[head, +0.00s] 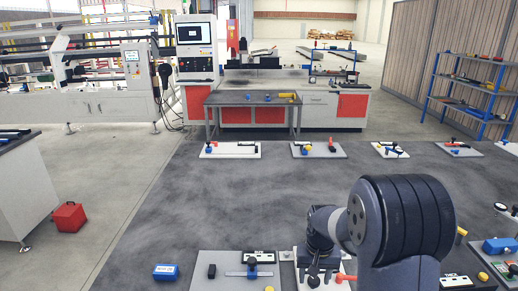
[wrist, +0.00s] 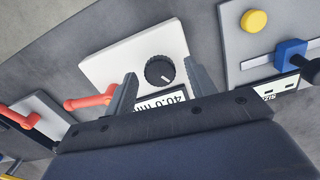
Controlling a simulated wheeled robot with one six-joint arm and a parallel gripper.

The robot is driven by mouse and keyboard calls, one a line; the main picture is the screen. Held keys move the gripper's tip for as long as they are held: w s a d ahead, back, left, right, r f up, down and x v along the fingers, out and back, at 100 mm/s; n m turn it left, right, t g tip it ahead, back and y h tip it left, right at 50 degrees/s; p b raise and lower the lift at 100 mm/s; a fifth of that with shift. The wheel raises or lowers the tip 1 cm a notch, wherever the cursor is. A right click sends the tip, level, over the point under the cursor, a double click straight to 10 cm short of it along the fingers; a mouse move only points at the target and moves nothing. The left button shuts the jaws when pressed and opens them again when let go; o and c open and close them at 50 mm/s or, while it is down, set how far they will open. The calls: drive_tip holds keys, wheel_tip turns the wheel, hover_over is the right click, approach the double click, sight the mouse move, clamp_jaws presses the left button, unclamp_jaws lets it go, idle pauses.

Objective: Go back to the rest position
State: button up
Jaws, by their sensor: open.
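My gripper (wrist: 160,95) shows in the wrist view with its two grey fingers spread apart and nothing between them. A red-orange handle (wrist: 88,101) is left of the left finger. In the head view my arm covers much of the lower right, and the fingers are hidden; part of the white panel (head: 308,279) and the red handle (head: 346,277) show below it.
Right of the panel in the wrist view is a grey board with a yellow button (wrist: 254,21) and a blue slider (wrist: 290,52). In the head view a blue box (head: 166,272) lies at the front left. More boards stand along the far table edge. The table middle is clear.

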drive_tip(key=m+p, duration=0.2)
drive_tip(key=m, duration=0.5)
wheel_tip(320, 180, up, 10)
drive_tip(key=b, duration=0.1)
idle(0.3)
